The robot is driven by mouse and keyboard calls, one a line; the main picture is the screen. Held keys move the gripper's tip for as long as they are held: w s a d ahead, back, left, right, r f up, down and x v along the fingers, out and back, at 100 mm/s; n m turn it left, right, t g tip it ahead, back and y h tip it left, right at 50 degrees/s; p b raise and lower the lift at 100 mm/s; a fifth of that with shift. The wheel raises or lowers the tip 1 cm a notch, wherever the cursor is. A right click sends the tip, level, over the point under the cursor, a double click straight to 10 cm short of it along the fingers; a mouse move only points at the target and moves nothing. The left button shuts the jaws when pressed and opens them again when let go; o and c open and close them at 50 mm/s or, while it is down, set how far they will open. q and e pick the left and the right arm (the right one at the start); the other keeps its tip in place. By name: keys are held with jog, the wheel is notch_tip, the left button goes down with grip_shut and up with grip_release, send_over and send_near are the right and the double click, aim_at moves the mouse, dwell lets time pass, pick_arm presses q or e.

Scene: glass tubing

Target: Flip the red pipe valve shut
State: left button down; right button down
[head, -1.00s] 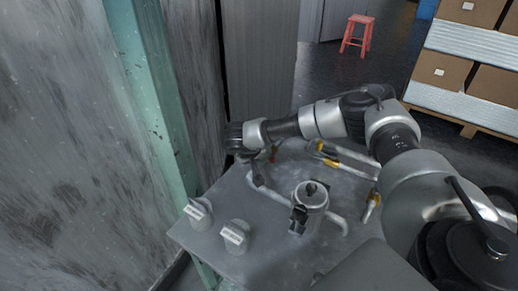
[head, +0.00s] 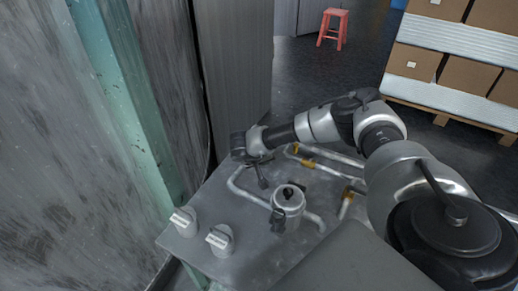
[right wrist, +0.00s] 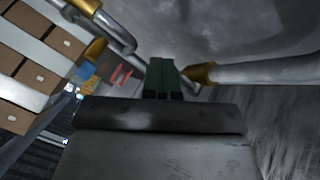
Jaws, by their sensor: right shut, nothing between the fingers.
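My right arm comes in from the right in the head view. Its gripper (head: 263,182) points down over the grey panel top (head: 215,195), beside the bent grey pipe. In the right wrist view the dark green fingers (right wrist: 162,76) are together and hold nothing. A grey pipe with a brass collar (right wrist: 205,73) passes close to the right of the fingertips. The red valve cannot be made out now; the arm or gripper may hide it. My left gripper is not in view.
A silver canister (head: 287,207) and two grey knobs (head: 220,240) stand on the panel. Brass-jointed pipes (head: 306,163) run at its back right. A marbled wall (head: 60,150) and green post (head: 115,95) border the left. A red stool (head: 334,28) and boxes (head: 415,62) stand behind.

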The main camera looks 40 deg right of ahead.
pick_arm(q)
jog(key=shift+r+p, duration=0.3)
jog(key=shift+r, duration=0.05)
pick_arm(e)
jog(key=shift+d+r, duration=0.15)
jog(key=shift+d, duration=0.5)
